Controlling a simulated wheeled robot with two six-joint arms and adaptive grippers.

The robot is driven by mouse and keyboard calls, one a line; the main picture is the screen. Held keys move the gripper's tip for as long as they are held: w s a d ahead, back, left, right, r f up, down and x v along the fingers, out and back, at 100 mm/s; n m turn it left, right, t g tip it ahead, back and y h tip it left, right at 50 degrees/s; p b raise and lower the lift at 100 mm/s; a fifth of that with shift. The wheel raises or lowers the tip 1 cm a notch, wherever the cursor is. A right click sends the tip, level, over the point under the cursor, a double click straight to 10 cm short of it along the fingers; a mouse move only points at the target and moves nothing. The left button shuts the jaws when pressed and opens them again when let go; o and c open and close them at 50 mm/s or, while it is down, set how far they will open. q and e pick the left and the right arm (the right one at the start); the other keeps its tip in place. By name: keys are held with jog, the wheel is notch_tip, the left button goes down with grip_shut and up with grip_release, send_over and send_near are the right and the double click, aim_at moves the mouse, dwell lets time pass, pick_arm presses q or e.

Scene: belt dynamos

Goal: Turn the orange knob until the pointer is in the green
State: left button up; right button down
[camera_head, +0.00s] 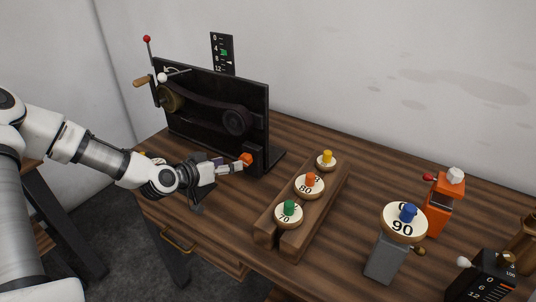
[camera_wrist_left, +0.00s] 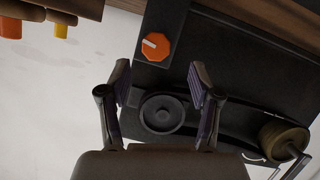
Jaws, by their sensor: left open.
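The orange knob (camera_head: 247,159) sits low on the right of the black belt-dynamo panel (camera_head: 250,105). In the left wrist view the knob (camera_wrist_left: 156,46) is eight-sided with a white mark pointing to the left. My left gripper (camera_head: 232,166) is open and empty, its fingers just left of the knob in the head view. In the left wrist view my left gripper (camera_wrist_left: 158,72) shows both fingers apart, with the knob beyond their tips. The black gauge (camera_head: 222,54) behind the panel has numbers and a green band; a small white pointer seems to be just below the green. My right gripper is out of view.
A wooden rack (camera_head: 322,215) holds discs with green, orange and yellow knobs right of the panel. A disc marked 90 (camera_head: 397,228) sits on a grey block. A crank handle (camera_head: 141,82) sticks out at the panel's left. Bare wood lies between panel and rack.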

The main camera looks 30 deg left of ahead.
aim_at(243, 160)
pick_arm(q)
jog(key=b+x, duration=0.1)
jog(key=x, duration=0.5)
jog(key=shift+w+d+f+b, duration=0.2)
jog(key=shift+d+b, duration=0.05)
jog(key=shift+b, duration=0.15)
jog(key=shift+s+r, duration=0.25)
jog(key=shift+c, duration=0.3)
jog(key=c, duration=1.1)
